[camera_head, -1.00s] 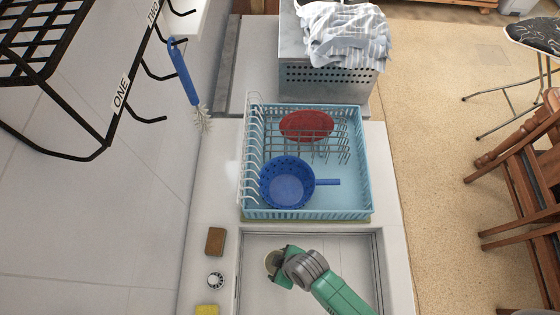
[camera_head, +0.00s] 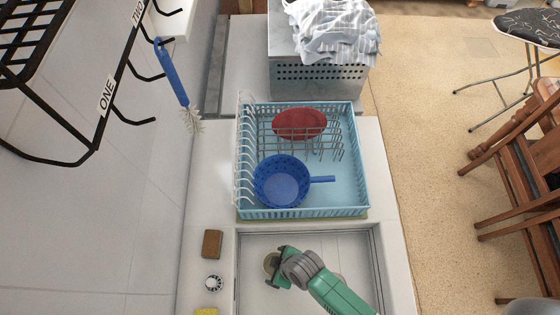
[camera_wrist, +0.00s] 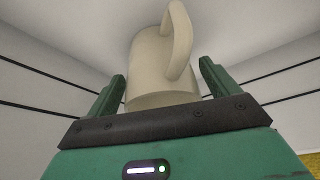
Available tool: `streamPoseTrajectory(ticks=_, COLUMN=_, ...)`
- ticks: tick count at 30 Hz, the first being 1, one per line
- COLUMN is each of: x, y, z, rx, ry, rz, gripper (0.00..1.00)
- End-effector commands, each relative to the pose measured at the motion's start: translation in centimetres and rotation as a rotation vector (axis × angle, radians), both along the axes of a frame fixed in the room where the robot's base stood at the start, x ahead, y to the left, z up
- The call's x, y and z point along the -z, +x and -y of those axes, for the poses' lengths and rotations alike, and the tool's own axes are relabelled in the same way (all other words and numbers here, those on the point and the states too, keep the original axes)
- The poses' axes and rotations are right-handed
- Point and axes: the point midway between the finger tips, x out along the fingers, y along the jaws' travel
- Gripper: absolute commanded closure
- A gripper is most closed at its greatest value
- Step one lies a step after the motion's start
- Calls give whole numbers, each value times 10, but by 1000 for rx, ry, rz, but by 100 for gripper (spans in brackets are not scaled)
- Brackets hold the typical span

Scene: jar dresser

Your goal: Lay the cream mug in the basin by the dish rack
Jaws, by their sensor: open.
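The cream mug (camera_wrist: 160,65) shows in the wrist view between the two fingers of my gripper (camera_wrist: 163,85), with its handle toward the camera. The fingers stand apart, with a visible gap at the right finger. In the head view my gripper (camera_head: 276,266) is inside the white basin (camera_head: 350,250), near its left side. Only a small part of the mug (camera_head: 269,263) shows there, at the fingers; the rest is hidden. The basin lies just in front of the blue dish rack (camera_head: 300,212). I cannot tell how firmly the mug rests on the basin floor.
The rack holds a blue colander (camera_head: 282,182) and a red dish (camera_head: 300,123). A brown sponge (camera_head: 212,243), a round drain piece (camera_head: 213,282) and a yellow sponge (camera_head: 207,311) lie left of the basin. Black hooks (camera_head: 130,110) and a blue brush (camera_head: 172,75) hang on the left wall.

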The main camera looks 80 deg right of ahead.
Motion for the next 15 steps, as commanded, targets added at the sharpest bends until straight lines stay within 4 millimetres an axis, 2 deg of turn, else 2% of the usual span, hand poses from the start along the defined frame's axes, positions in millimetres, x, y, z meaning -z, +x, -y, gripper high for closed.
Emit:
streamPoseTrajectory(ticks=5, x=-14, y=-4, z=-1, rx=0, ry=-1, rz=1, gripper=13)
streamPoseTrajectory(ticks=15, x=-91, y=-35, z=-9, rx=-1, ry=-1, rz=1, gripper=13)
